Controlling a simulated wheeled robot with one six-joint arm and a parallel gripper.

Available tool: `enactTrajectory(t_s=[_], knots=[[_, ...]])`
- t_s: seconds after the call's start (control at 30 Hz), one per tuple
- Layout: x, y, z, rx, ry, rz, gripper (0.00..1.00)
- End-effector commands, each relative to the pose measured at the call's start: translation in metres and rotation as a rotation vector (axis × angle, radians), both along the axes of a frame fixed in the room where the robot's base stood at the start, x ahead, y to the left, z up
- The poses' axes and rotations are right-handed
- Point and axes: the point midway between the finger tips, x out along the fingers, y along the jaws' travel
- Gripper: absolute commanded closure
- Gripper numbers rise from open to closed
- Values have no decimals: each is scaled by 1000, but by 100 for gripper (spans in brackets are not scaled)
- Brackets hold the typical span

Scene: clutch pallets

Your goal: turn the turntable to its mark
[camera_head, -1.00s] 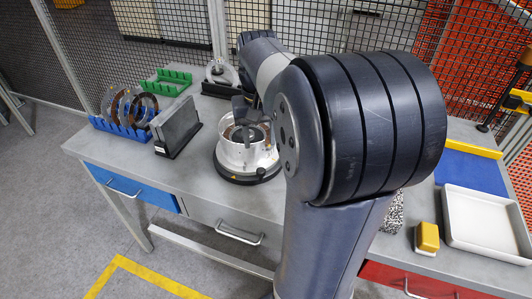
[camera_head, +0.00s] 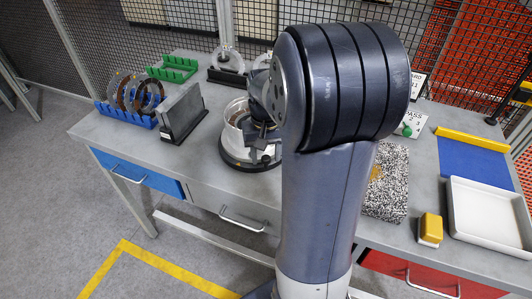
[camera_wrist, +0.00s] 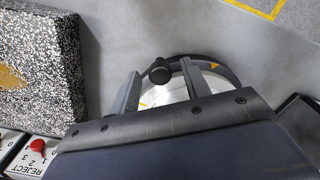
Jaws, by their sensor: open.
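The turntable (camera_head: 228,159) is a round black base with a silvery drum (camera_head: 233,137) on it, near the front of the bench. My gripper (camera_wrist: 160,67) is open, its two fingers apart over the turntable's edge. A black round knob (camera_wrist: 160,75) shows between the fingertips in the wrist view; I cannot tell whether either finger touches it. The turntable's black ring (camera_wrist: 233,78) curves behind the right finger, with a small orange-yellow mark (camera_wrist: 214,66) on it. My wrist and arm hide the drum's right side in the head view.
A grey upright block (camera_head: 182,113) in a black stand and a blue rack (camera_head: 125,116) of rings stand left of the turntable. A speckled block (camera_head: 388,185), yellow block (camera_head: 430,228) and white tray (camera_head: 487,220) lie to the right. Mesh fencing closes the back.

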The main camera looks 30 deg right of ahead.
Motion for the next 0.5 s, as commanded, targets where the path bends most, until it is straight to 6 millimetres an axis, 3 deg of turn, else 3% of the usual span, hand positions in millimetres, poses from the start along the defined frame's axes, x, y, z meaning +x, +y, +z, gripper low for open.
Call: enactTrajectory(t_s=[0.1, 0.5], knots=[[0, 0, 0, 0, 0, 0, 55], [0, 0, 0, 0, 0, 0, 88]])
